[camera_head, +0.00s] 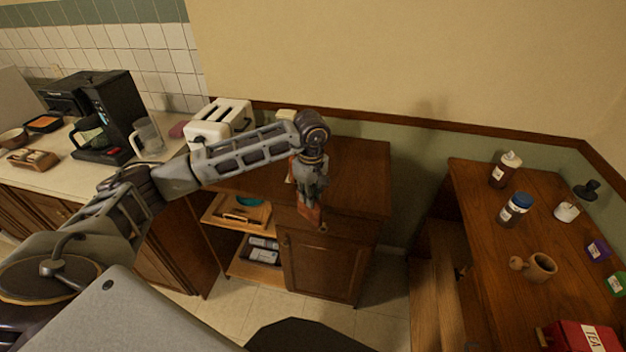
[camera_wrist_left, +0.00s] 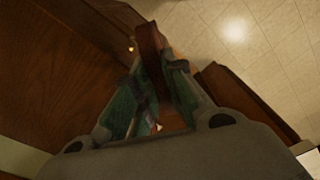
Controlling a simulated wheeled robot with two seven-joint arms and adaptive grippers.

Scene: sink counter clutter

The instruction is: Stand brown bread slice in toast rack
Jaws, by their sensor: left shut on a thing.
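My left gripper (camera_head: 311,190) is at the front edge of the brown wooden cabinet, fingers pointing down. It is shut on the brown bread slice (camera_head: 309,214), whose reddish-brown lower part sticks out below the fingers. In the left wrist view the slice (camera_wrist_left: 151,50) stands edge-on between the green-padded fingers (camera_wrist_left: 157,78), with floor tiles beyond. I cannot clearly make out a toast rack. A small pale thing shows partly behind the gripper on the cabinet top, too hidden to name. My right gripper is out of view.
A white toaster (camera_head: 219,122) stands left of the cabinet top (camera_head: 358,170), behind my left arm. Below is an open shelf with a wooden tray (camera_head: 225,222). A coffee maker (camera_head: 104,115) stands on the left counter.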

